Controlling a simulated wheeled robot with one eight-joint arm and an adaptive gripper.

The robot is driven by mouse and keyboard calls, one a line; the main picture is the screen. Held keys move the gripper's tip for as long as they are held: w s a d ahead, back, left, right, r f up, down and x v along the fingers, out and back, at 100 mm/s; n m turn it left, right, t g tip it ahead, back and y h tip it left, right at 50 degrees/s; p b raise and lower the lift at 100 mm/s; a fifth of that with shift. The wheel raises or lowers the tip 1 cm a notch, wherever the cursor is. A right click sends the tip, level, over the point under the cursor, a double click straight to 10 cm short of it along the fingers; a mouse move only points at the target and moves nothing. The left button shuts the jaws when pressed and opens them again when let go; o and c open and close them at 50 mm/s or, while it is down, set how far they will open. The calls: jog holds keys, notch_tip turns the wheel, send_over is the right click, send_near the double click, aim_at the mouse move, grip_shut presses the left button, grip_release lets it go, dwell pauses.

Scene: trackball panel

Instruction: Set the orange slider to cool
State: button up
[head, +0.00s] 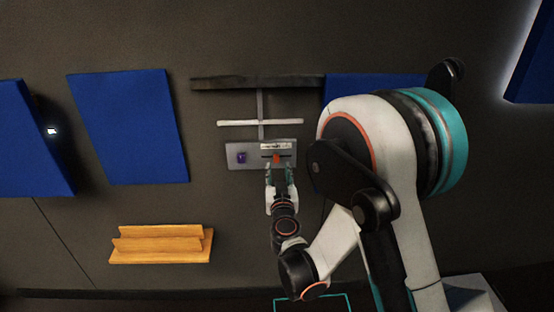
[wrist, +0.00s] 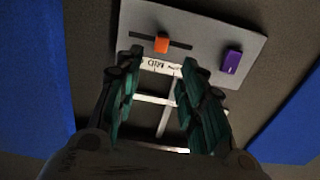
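A grey panel (head: 258,163) on the wall carries an orange slider (head: 276,157) on its right half. The wrist view shows the slider (wrist: 162,43) near the middle of a dark slot (wrist: 180,45), upside down compared with the head view. A white label (head: 276,146) lies above the slot in the head view; its letters are too small to read surely. My gripper (head: 279,171) is in front of the panel's lower right edge. In the wrist view my gripper (wrist: 161,58) is open, with its teal fingers apart and nothing between them. Contact with the slider cannot be told.
A purple knob (head: 241,157) is on the panel's left half. A pale bar (head: 260,122) and a dark shelf (head: 255,83) are above the panel. A wooden rack (head: 160,244) is at lower left. Blue boards (head: 128,128) hang on the wall.

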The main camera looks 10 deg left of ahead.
aim_at(277, 157)
jog(key=b+x, duration=0.1)
jog(key=x, duration=0.6)
jog(key=shift+w+b, duration=0.3)
jog(key=shift+b, duration=0.05)
grip_shut()
